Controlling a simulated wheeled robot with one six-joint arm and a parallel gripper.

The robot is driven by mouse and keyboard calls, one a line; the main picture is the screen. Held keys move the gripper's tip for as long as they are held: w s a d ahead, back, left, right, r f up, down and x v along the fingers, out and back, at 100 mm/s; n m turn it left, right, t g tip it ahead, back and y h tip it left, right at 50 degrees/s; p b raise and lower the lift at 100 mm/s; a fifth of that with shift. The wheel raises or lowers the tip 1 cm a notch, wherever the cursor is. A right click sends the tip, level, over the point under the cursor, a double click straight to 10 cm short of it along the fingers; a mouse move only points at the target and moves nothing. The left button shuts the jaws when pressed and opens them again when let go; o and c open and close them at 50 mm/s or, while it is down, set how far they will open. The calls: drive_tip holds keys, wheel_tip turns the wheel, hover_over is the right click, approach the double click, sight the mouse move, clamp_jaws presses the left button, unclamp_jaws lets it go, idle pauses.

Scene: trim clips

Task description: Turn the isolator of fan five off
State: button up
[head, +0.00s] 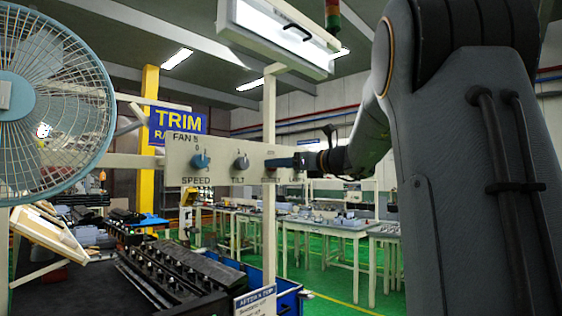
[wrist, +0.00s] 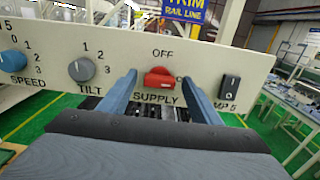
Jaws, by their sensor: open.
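The fan five control panel (wrist: 120,32) is a cream board, marked FAN 5 in the head view (head: 220,158). A red rotary switch (wrist: 158,79) marked SUPPLY has OFF printed above it. Its grip looks roughly sideways, with lettering at its right partly hidden by a finger. My gripper (wrist: 159,88) is open, its two blue fingers left and right of the red switch with a gap on each side. I cannot tell how far the fingertips are from the panel. In the head view my gripper (head: 287,164) covers the red switch.
To the left on the panel are the blue SPEED knob (wrist: 13,63) and grey TILT knob (wrist: 82,69). A black lamp rocker (wrist: 229,88) is close right of the right finger. The caged fan (head: 50,105) stands at the left, black racks (head: 180,275) below.

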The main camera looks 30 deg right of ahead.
drive_tip(key=shift+w+a, duration=0.2)
drive_tip(key=shift+w, duration=0.25)
drive_tip(key=shift+c, duration=0.2)
drive_tip(key=c, duration=1)
drive_tip(key=shift+f+n+b, duration=0.1)
drive_tip(key=shift+n+b, duration=0.2)
drive_tip(key=shift+b, duration=0.25)
drive_tip(key=n+b, duration=0.8)
drive_tip(key=b, duration=0.3)
drive_tip(key=n+b, duration=0.9)
drive_tip(key=b, duration=0.2)
drive_tip(key=shift+a+f, duration=0.15)
drive_tip(key=shift+n, duration=0.3)
